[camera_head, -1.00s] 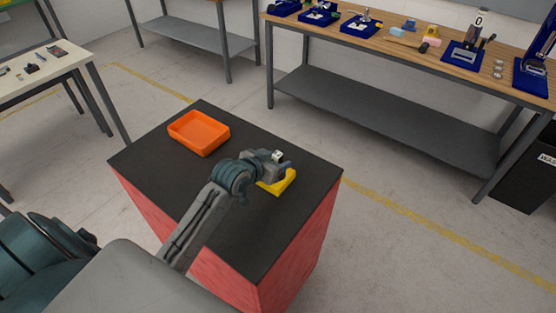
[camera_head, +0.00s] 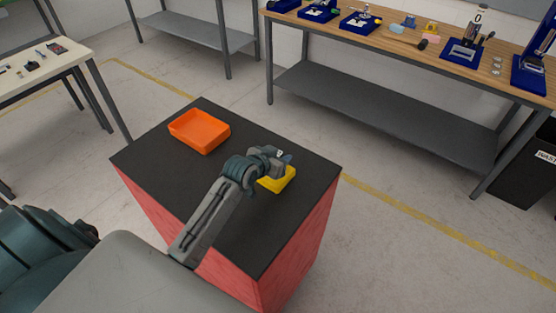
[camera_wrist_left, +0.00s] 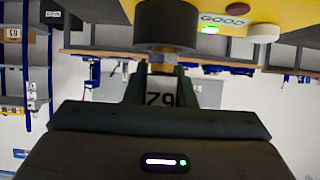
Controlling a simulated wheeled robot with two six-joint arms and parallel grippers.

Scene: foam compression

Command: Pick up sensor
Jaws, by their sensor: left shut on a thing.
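My left gripper (camera_head: 276,157) is over the middle of the black-topped red stand, just above a yellow box (camera_head: 278,181), partly covering it. In the left wrist view the gripper (camera_wrist_left: 160,88) is shut on a small pale piece marked "79" (camera_wrist_left: 161,99), which I take to be the sensor. A brass neck and a black cylinder (camera_wrist_left: 166,25) show just beyond the fingers. The yellow body (camera_wrist_left: 240,12) behind carries a "GOOD" label, a green light and round red and white parts. Whether the sensor touches the yellow box is unclear. My right gripper is not in view.
An empty-looking orange tray (camera_head: 199,131) sits at the far left of the black stand top (camera_head: 245,232). The stand top between has free room. A wooden workbench (camera_head: 390,42) with blue holders stands behind, and a white table (camera_head: 35,72) stands at the left.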

